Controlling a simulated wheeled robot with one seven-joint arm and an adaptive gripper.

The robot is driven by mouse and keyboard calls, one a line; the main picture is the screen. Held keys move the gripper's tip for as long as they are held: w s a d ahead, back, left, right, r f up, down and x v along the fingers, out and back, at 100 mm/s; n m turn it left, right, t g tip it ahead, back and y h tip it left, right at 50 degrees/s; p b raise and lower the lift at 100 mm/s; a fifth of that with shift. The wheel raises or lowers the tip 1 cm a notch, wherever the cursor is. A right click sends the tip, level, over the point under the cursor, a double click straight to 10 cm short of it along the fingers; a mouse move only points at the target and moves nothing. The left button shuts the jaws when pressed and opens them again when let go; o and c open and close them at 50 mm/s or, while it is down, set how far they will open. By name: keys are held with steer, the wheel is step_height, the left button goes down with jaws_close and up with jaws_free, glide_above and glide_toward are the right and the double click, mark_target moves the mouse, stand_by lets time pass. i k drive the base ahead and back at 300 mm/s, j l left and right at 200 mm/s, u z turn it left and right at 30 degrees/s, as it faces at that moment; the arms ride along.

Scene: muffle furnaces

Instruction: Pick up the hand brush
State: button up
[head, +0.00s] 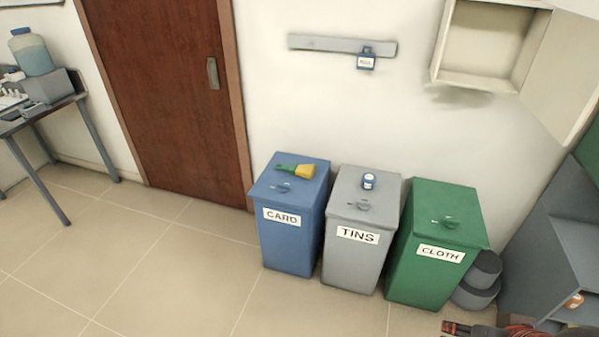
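The hand brush (295,170) lies on the lid of the blue bin (291,233) labelled CARD. It has a green handle pointing left and yellow bristles to the right. Part of my gripper (455,328), dark with red marks, shows at the bottom edge right of centre. It is well away from the brush, to the lower right and in front of the green bin. Most of it is cut off by the frame, and whether its fingers are open or shut does not show.
A grey TINS bin (351,264) with a small blue-and-white container (369,181) on its lid and a green CLOTH bin (434,277) stand right of the blue bin. A grey table (39,120) is at left, a shelf unit (565,240) at right. The tiled floor (170,270) is clear.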

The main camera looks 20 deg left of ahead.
mark_target(307, 171)
steer(key=i+j, duration=0.45)
steer(key=j, duration=0.15)
steer(key=i+j, duration=0.45)
steer(key=j, duration=0.15)
steer(key=i+j, duration=0.45)
steer(key=j, duration=0.15)
steer(key=i+j, duration=0.45)
steer(key=j, duration=0.2)
steer(key=i+j, duration=0.45)
steer(key=j, duration=0.15)
